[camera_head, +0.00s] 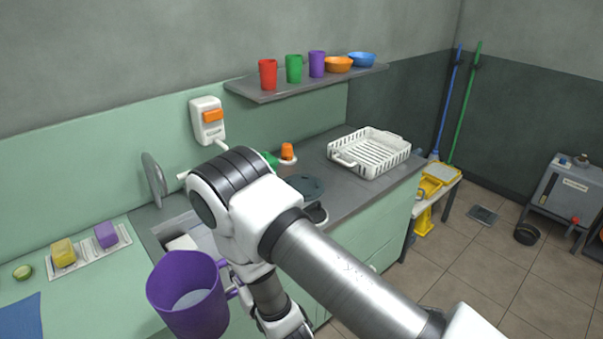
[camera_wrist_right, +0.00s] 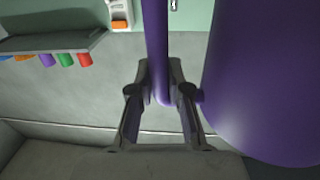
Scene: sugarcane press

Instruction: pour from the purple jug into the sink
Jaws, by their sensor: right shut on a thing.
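The purple jug (camera_head: 188,296) is at the bottom of the head view, in front of the counter and sink, with pale liquid visible inside. It looks roughly upright, its open mouth facing up. My right gripper (camera_wrist_right: 160,78) is shut on the jug's handle (camera_wrist_right: 156,35), and the jug's body (camera_wrist_right: 270,80) fills the right of the wrist view. In the head view the fingers are mostly hidden by my wrist and the jug. The grey sink (camera_head: 163,230) is behind the jug, largely covered by my right arm. My left gripper is not in view.
Yellow and purple sponges (camera_head: 64,253) lie on a tray left of the sink. A white dispenser (camera_head: 207,121) is on the wall. A white dish rack (camera_head: 369,152) stands at the counter's right. A shelf (camera_head: 300,86) holds cups and bowls. The tiled floor at right is mostly free.

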